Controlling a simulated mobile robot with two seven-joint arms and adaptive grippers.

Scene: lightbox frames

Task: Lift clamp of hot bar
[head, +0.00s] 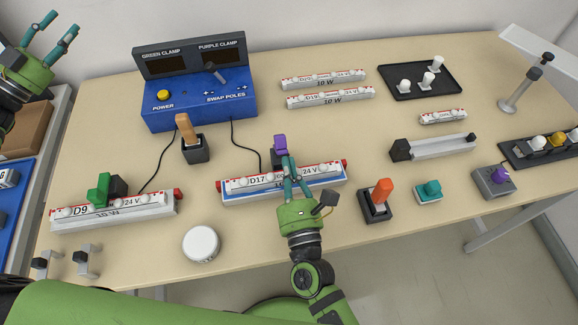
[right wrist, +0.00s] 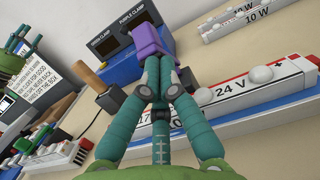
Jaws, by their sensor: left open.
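The purple clamp (head: 280,145) stands on the D17 bar (head: 325,180), a white 24 V bar on a blue base at the middle front. My right gripper (head: 287,160) reaches over this bar, its fingers closed together on the purple clamp; the clamp's purple top (right wrist: 152,38) shows beyond the fingertips in the right wrist view. The green clamp (head: 99,190) sits on the D9 bar (head: 140,207) at the left. The blue power box (head: 200,115) has displays labelled green clamp and purple clamp, both dark. My left gripper (head: 62,24) is open and empty at the far upper left.
Two 10 W bars (head: 325,80) lie at the back. A wooden-handled tool (head: 186,130) stands in a black holder behind D17. A round white lidded item (head: 201,244) is at the front. An orange lever switch (head: 381,195) stands right of D17. Black cables run from the box.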

